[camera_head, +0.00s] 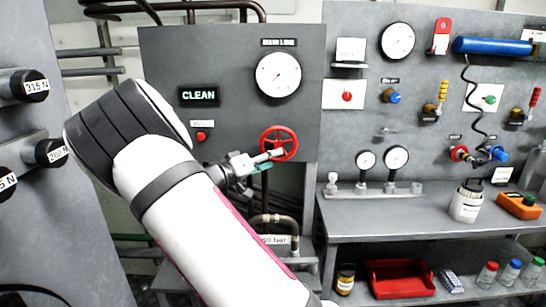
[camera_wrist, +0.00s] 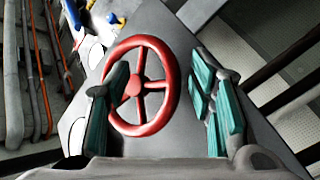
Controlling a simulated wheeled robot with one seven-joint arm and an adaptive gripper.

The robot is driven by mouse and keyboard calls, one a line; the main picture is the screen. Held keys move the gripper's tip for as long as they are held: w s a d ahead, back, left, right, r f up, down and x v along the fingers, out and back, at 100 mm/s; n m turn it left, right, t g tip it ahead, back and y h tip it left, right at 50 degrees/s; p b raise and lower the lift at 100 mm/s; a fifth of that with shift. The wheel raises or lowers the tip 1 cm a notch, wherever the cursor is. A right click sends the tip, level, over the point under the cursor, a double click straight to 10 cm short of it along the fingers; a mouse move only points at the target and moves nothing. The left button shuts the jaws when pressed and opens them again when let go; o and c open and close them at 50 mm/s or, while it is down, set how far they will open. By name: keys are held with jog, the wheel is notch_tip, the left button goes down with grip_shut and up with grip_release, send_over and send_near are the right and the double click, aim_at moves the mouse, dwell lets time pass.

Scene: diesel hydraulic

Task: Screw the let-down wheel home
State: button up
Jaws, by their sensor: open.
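The let-down wheel is a red spoked handwheel (camera_head: 289,143) low on the right side of the grey panel in the head view. In the wrist view the red wheel (camera_wrist: 122,92) fills the middle, with its hub and spokes clear. My gripper (camera_head: 264,162) is at the wheel's lower left in the head view, its tips partly hidden. In the wrist view my gripper (camera_wrist: 162,108) is open, with one teal-padded finger on each side of the wheel. The left pad is close to the rim; I cannot tell whether it touches. A gap shows between the rim and the right pads.
A bench (camera_head: 420,213) with gauges and a white tub (camera_head: 466,204) stands to the right.

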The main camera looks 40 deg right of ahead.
jog(key=shift+w+d, duration=0.15)
jog(key=shift+d, duration=0.65)
jog(key=shift+c, duration=0.5)
jog(key=c, duration=0.9)
